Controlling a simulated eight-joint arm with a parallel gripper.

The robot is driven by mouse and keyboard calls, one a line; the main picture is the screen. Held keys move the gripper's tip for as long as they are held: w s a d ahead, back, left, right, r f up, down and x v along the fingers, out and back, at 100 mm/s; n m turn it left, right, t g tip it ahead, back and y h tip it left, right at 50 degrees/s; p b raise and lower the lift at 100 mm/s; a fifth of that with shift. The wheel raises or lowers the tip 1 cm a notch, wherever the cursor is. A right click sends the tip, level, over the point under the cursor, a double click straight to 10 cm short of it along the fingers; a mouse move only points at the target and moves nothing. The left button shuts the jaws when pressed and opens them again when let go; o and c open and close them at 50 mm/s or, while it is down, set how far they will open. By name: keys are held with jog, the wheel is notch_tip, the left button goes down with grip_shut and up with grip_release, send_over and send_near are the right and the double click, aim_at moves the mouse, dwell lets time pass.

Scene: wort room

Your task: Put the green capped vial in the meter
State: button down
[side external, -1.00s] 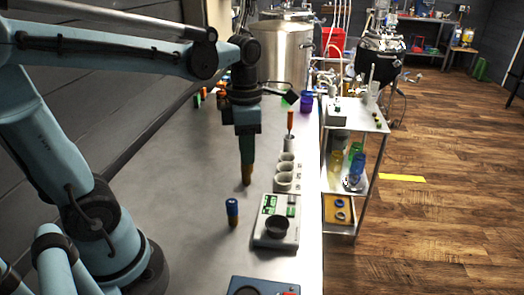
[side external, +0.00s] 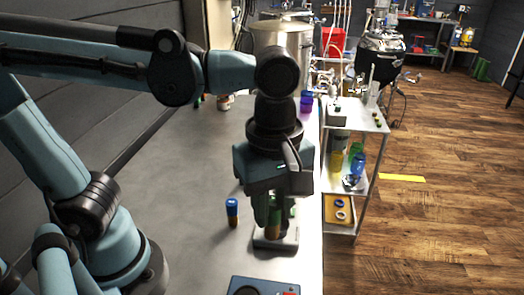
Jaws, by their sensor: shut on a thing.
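The meter (side external: 288,242) is a small pale box on the metal bench, mostly hidden behind my gripper. My gripper (side external: 271,212) is directly over the meter, pointing down, and is shut on the green capped vial (side external: 274,231). Only a narrow amber-brown part of the vial shows between and below the fingers; its cap is hidden. The vial looks upright, with its lower end at the meter's dark well. I cannot tell whether it is inside the well or just above it.
A blue-capped amber vial (side external: 232,213) stands on the bench just left of the meter. A dark blue device (side external: 262,287) sits at the front edge. A metal shelf cart (side external: 357,122) stands right of the bench. The bench (side external: 175,190) is clear on the left.

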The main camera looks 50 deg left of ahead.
jog(key=shift+w+a+f, duration=1.2)
jog(key=shift+f, duration=0.45)
jog(key=shift+w+a+f, duration=1.15)
jog(key=shift+w+f, duration=0.1)
jog(key=shift+f, duration=0.45)
jog(key=shift+w+a+f, duration=1.2)
jog(key=shift+f, duration=0.45)
jog(key=shift+f, duration=0.1)
jog(key=shift+f, duration=0.25)
jog(key=c, duration=0.9)
grip_release()
jog(key=shift+o, duration=0.2)
jog(key=shift+r, duration=0.1)
